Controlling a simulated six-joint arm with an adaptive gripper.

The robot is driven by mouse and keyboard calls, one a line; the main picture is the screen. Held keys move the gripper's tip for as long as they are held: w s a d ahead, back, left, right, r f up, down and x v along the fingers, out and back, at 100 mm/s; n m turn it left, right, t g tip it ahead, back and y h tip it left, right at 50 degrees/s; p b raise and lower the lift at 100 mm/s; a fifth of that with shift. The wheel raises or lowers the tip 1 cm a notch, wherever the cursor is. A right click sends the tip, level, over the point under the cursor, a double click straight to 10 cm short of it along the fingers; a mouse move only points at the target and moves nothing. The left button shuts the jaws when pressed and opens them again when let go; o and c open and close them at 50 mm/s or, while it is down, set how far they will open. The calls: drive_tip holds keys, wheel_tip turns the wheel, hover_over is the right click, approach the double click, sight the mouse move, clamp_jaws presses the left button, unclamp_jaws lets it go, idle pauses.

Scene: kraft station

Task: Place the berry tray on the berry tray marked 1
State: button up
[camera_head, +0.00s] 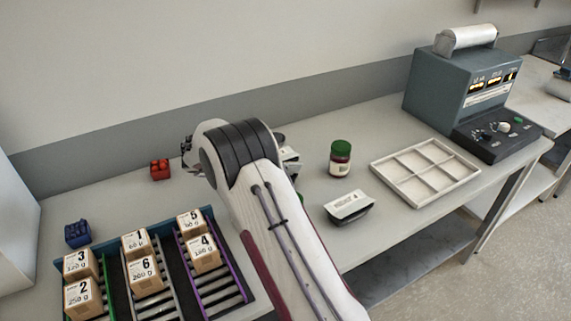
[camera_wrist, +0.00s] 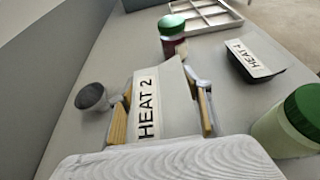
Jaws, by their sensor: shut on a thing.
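My gripper (camera_wrist: 162,100) is shut on a tray-like pack with a grey-white top and a white label reading "HEAT 2" (camera_wrist: 174,88). The pack sits between both fingers; its underside is hidden, so I cannot tell whether it touches the table. A similar black tray labelled "HEAT 4" (camera_wrist: 255,58) lies on the table to the right, apart from my gripper; it also shows in the head view (camera_head: 348,205). In the head view my arm hides most of the gripper and its load. I see no tray marked 1; only a small carton (camera_head: 135,243) bears a 1.
A green-lidded red jar (camera_head: 340,158) stands behind the HEAT 4 tray. A pale green-lidded jar (camera_wrist: 288,122) is close at right. A grey bowl (camera_wrist: 91,97) is at left. An empty divided tray (camera_head: 425,172) and a machine (camera_head: 455,90) stand at right. Numbered cartons fill racks at left.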

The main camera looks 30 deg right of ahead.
drive_tip(key=shift+f, duration=1)
drive_tip(key=shift+f, duration=0.15)
drive_tip(key=o, duration=1.3)
drive_tip(key=v, duration=1.2)
drive_tip(key=shift+r, duration=0.2)
